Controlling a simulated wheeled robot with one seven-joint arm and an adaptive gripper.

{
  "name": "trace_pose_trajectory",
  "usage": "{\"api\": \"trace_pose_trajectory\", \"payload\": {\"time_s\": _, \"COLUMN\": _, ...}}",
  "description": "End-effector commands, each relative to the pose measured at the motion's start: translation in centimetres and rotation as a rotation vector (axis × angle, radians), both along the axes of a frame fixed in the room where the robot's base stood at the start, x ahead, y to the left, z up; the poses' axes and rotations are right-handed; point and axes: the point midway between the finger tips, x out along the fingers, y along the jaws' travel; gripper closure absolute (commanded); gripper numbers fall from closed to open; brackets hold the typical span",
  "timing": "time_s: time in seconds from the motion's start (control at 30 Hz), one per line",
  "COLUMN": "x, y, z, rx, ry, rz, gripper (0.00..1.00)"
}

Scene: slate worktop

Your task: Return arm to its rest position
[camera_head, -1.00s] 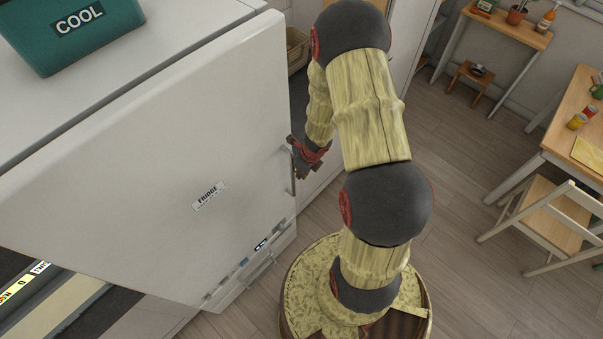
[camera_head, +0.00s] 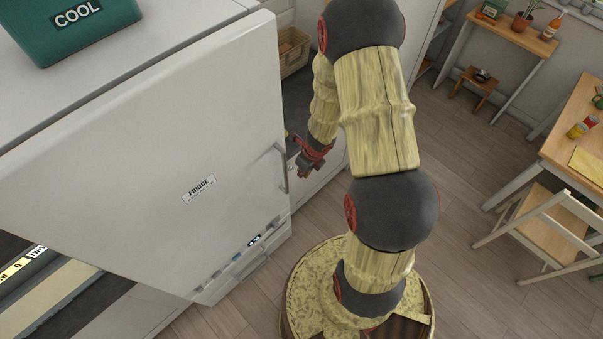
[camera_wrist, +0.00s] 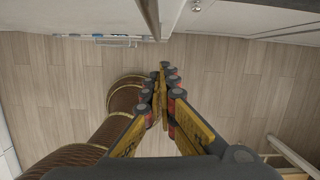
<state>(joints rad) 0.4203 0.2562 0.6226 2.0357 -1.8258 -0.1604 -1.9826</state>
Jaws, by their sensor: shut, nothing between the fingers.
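My arm (camera_head: 375,115) rises from my round base and bends over to the fridge side. My gripper (camera_head: 306,170) is beside the handle (camera_head: 283,168) of the fridge door (camera_head: 150,165), a little to its right and apart from it. In the wrist view my gripper (camera_wrist: 164,98) has its yellow fingers together, with nothing between them, over the wooden floor (camera_wrist: 225,85). The white fridge door carries a FRIDGE label (camera_head: 199,188).
A teal COOL box (camera_head: 75,25) stands on top of the fridge. A dark worktop with a wicker basket (camera_head: 294,52) is behind the arm. A wooden chair (camera_head: 545,225) and a table (camera_head: 575,130) stand at right. Floor (camera_head: 450,180) between is clear.

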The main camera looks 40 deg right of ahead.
Motion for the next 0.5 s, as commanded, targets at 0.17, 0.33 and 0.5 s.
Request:
{"api": "trace_pose_trajectory", "payload": {"time_s": 0.17, "x": -0.7, "y": -0.4, "z": 3.4, "rx": 0.0, "ry": 0.0, "rz": -0.002, "gripper": 1.0}}
{"api": "trace_pose_trajectory", "payload": {"time_s": 0.33, "x": -1.3, "y": -0.5, "z": 5.3, "rx": -0.001, "ry": 0.001, "rz": -0.002, "gripper": 1.0}}
{"api": "trace_pose_trajectory", "payload": {"time_s": 0.5, "x": -1.5, "y": -0.6, "z": 5.9, "rx": 0.0, "ry": 0.002, "rz": -0.002, "gripper": 1.0}}
